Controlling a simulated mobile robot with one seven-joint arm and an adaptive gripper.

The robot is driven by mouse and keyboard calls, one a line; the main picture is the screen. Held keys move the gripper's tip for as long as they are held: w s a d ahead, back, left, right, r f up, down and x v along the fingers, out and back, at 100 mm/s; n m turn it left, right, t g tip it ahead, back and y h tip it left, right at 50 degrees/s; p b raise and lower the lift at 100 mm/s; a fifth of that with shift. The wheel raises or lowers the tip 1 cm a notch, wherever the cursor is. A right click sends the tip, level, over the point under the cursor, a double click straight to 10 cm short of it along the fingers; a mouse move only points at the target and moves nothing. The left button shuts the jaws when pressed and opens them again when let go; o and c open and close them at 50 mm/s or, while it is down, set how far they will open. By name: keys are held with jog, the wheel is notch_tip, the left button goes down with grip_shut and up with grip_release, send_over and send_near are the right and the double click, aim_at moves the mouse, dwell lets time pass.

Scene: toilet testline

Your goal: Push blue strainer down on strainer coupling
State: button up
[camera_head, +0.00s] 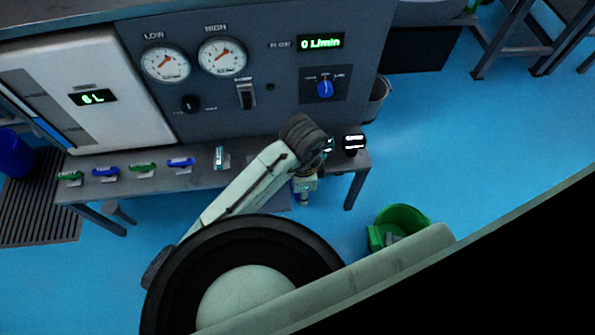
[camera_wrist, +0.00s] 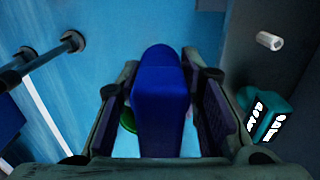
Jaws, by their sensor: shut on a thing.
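A blue, round-ended block (camera_wrist: 160,100) fills the space between my fingers in the wrist view; I take it to be the blue strainer. My gripper (camera_wrist: 160,110) is shut on it, with a dark finger pad on each side. In the head view my gripper (camera_head: 304,188) points down at the front edge of the bench, near its right end. The blue strainer cannot be made out there. I cannot pick out the strainer coupling in either view, so I cannot tell whether the strainer touches it.
Green and blue handled pieces (camera_head: 181,162) stand in a row on the bench (camera_head: 205,180). A labelled dark block (camera_head: 353,143) stands at its right end. A teal labelled block (camera_wrist: 265,115) is right of my gripper. A green bin (camera_head: 405,216) stands on the floor.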

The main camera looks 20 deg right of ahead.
jog(key=shift+s+a+r, duration=0.1)
jog(key=shift+s, duration=0.2)
jog(key=shift+s+r+p, duration=0.15)
jog(key=shift+r+p, duration=0.15)
jog(key=shift+r, duration=0.1)
jog(key=shift+r+p, duration=1.8)
jog(key=shift+r, duration=0.3)
